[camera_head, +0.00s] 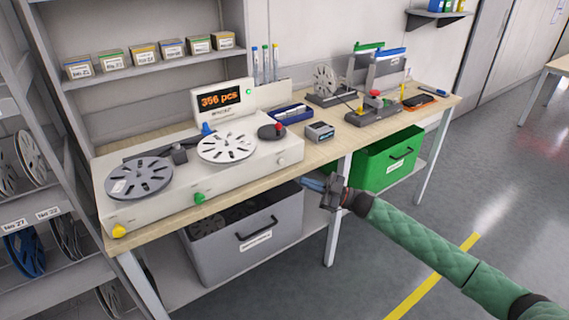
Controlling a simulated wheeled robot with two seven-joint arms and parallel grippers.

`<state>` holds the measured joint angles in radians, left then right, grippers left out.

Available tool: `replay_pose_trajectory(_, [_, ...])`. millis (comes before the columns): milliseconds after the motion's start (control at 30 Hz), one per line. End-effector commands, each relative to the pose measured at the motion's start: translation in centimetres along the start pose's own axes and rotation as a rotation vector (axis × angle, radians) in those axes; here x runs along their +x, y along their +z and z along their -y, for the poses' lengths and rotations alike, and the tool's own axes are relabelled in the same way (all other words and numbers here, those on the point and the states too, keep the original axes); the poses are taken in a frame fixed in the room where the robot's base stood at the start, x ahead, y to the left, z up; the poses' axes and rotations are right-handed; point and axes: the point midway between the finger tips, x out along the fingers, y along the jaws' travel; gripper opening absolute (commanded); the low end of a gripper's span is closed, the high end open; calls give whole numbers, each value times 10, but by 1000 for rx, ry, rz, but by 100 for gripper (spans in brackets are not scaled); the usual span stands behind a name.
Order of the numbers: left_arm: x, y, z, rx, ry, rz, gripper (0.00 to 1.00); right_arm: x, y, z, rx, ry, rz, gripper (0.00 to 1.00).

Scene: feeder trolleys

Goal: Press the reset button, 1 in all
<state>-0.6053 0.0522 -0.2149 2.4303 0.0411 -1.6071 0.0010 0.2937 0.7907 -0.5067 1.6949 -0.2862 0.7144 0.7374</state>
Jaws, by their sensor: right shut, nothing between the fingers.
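A beige counting machine (240,163) stands on the workbench, with an orange "366 pcs" display (220,99). A white button (282,161) is at the right of the front. No label reading reset is legible, so I cannot tell which button is meant. My right gripper (314,185) is shut and empty, in front of the bench edge, to the right of the machine and apart from the buttons. My left gripper is not in view.
A grey bin (245,243) and a green bin (388,163) are below the bench top. A small box (320,132) and a second device with a red knob (375,94) stand on the right of the bench. A shelf with reels is at left. The floor at right is open.

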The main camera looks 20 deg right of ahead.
Motion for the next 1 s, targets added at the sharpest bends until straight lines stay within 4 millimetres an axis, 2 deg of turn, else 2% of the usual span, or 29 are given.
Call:
replay_pose_trajectory(267, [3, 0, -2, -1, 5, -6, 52, 5, 4, -3, 0, 1, -1, 0])
replay_pose_trajectory(833, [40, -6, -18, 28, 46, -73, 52, 49, 36, -36, -1, 2, -1, 0])
replay_pose_trajectory(1000, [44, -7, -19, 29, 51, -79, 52, 58, 42, -41, 0, 1, 0, 0])
